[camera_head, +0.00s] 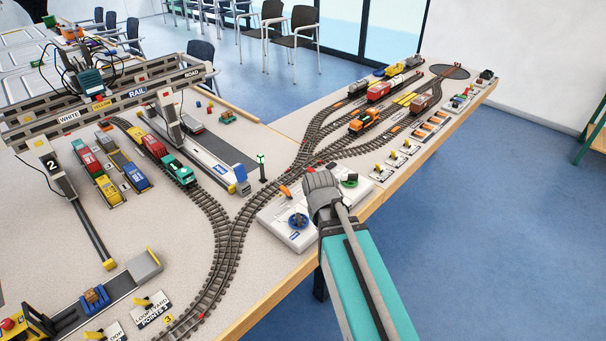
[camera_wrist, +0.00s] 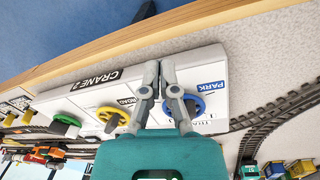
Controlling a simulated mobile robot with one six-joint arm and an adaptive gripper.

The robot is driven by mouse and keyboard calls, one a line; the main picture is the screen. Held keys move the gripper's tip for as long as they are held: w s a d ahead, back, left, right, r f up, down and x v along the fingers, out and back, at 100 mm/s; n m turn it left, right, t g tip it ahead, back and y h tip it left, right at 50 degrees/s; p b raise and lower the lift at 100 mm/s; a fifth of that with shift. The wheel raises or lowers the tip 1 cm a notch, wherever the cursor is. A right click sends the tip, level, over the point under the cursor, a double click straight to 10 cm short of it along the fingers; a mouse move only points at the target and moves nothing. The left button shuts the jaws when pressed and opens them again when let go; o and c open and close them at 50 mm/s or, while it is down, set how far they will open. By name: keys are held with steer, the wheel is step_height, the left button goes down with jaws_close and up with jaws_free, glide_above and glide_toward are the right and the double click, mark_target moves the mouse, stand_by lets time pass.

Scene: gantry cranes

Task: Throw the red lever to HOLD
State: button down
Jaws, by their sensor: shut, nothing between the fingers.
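No lever that I can make out as red, and no HOLD label, shows clearly. A small orange-red piece (camera_head: 285,191) shows at the far edge of the white control panel (camera_head: 272,218); I cannot tell whether it is the lever. The panel reads CRANE 2 in the wrist view (camera_wrist: 140,75). It carries a blue wheel (camera_head: 297,220) beside PARK, a yellow wheel (camera_wrist: 112,118) beside ROAD, and a green wheel (camera_head: 349,180). My gripper (camera_head: 319,182) is shut and empty over the panel. In the wrist view its fingertips (camera_wrist: 152,78) lie between the blue and yellow wheels.
Tracks (camera_head: 222,245) curve past the panel on its left. A signal post (camera_head: 261,167) stands behind it. The gantry crane (camera_head: 130,97) spans the left of the table. Small yellow levers (camera_head: 392,157) line the right edge. Blue floor (camera_head: 480,220) lies open at right.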

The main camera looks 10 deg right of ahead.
mark_target(298, 191)
steer(key=w+a+r+n+h, duration=0.1)
steer(key=w+n, duration=0.2)
steer(key=w+r+n+t+h+p, duration=0.1)
steer(key=w+n, duration=0.2)
steer(key=n, duration=0.1)
steer(key=w+a+r+n, duration=0.1)
steer(key=w+n, duration=0.2)
steer(key=w, duration=0.1)
steer(key=shift+a+t+h, duration=0.3)
steer(key=shift+a+h, duration=0.05)
steer(key=shift+h, duration=0.05)
steer(key=w+a+r+n, duration=0.1)
steer(key=w+n, duration=0.1)
steer(key=n, duration=0.1)
steer(key=w+a+r+n+t+h+p, duration=0.1)
steer(key=w+a+n, duration=0.1)
steer(key=w+n, duration=0.1)
steer(key=w+a+r+n+t+h, duration=0.1)
steer(key=w+n, duration=0.2)
steer(key=n, duration=0.1)
steer(key=shift+a+r+p, duration=0.15)
steer(key=shift+a+p, duration=0.05)
steer(key=shift+p, duration=0.2)
steer(key=shift+w+a+r+n, duration=0.35)
steer(key=shift+w+a+n, duration=0.2)
steer(key=shift+n, duration=0.35)
steer(key=shift+d, duration=0.1)
steer(key=shift+f, duration=0.1)
